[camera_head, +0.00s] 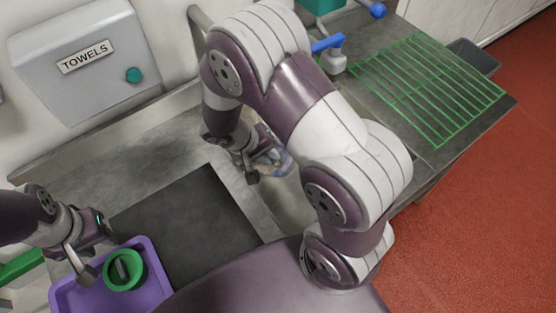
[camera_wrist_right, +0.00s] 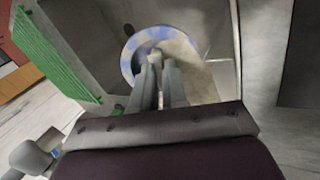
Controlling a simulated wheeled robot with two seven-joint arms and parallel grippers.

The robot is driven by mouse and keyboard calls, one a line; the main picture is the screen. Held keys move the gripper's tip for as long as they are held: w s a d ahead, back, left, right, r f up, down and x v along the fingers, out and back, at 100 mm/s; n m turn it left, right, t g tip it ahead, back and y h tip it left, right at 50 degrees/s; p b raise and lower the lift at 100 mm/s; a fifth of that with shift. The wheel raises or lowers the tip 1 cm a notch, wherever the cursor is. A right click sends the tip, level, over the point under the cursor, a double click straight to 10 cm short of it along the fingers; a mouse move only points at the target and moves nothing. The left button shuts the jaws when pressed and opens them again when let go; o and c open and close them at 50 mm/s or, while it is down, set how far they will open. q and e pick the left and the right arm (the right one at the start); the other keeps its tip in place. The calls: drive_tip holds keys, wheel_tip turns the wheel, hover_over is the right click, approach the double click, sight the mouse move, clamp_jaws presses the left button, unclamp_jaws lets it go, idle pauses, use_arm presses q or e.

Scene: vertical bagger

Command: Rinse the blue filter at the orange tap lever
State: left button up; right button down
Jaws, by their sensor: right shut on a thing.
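My right gripper (camera_head: 262,164) is over the sink basin (camera_head: 289,205). It is shut on the blue filter (camera_head: 285,161), which my arm partly hides. In the right wrist view the filter (camera_wrist_right: 131,58) is a round ring with patchy blue and pale areas, and the fingers (camera_wrist_right: 158,62) grip its near rim. A tap with a blue lever (camera_head: 327,44) stands behind the basin. I cannot make out an orange lever. My left gripper (camera_head: 88,262) hangs by the purple tray's left side; its finger gap is unclear.
The purple tray (camera_head: 67,295) holds a green ring-shaped part (camera_head: 124,270). A dark mat (camera_head: 190,225) lies left of the basin. A green wire rack (camera_head: 428,85) covers the right counter. A towel dispenser (camera_head: 90,60) hangs on the wall.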

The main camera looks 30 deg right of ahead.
drive_tip(key=w+a+f, duration=0.1)
drive_tip(key=w, duration=0.5)
drive_tip(key=shift+b, duration=0.35)
drive_tip(key=shift+a, duration=0.1)
drive_tip(key=shift+f, duration=0.1)
drive_tip(key=shift+w+d, duration=0.15)
drive_tip(key=shift+d, duration=0.5)
drive_tip(key=shift+a+b, duration=0.3)
drive_tip(key=shift+a, duration=0.35)
drive_tip(key=shift+d, duration=0.1)
